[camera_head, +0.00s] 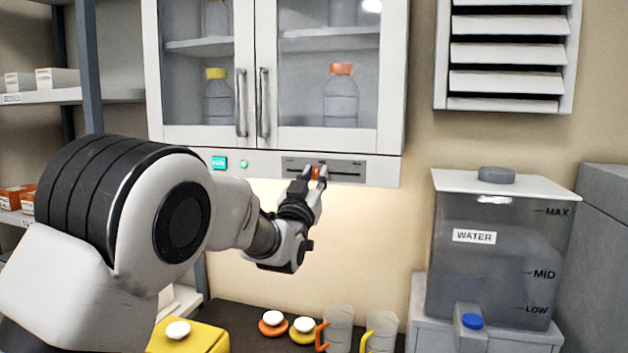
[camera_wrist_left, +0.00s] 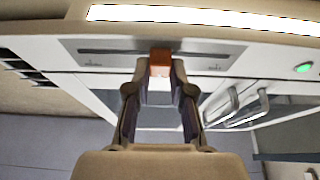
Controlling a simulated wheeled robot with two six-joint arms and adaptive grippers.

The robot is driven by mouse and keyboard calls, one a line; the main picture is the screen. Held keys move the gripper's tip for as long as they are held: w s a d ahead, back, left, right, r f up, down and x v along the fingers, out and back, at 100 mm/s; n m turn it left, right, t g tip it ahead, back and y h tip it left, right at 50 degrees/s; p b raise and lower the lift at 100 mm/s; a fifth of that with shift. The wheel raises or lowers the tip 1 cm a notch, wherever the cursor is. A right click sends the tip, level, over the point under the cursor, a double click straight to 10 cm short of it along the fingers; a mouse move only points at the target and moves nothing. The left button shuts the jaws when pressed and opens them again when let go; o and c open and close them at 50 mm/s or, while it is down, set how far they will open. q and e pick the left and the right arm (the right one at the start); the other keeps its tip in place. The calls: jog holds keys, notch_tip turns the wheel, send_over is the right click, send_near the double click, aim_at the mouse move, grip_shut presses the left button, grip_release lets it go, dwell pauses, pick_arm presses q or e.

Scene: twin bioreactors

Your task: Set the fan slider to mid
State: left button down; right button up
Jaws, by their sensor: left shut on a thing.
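The fan slider is an orange knob (camera_head: 316,173) in a dark slot on a grey panel (camera_head: 349,170) under the glass-door cabinet. Small labels sit above the slot at its left, middle and right, too small to read. The knob is near the middle of the slot, just about under the middle label. My left gripper (camera_head: 314,178) reaches up to the panel and is shut on the knob. In the left wrist view the orange knob (camera_wrist_left: 160,63) sits between the fingertips (camera_wrist_left: 159,80), near mid-slot. My right gripper is not in view.
A water tank (camera_head: 497,265) stands at the right. Below are two jugs (camera_head: 338,328), round-topped pieces (camera_head: 272,323) and a yellow block (camera_head: 190,340). The wall under the panel is clear.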

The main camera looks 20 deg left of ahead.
pick_arm(q)
jog(key=c, duration=1.2)
grip_release()
jog(key=shift+o, duration=1)
jog(key=shift+d, duration=0.25)
jog(key=v, duration=1.1)
jog(key=shift+s+d, duration=0.35)
jog(key=shift+f, duration=0.15)
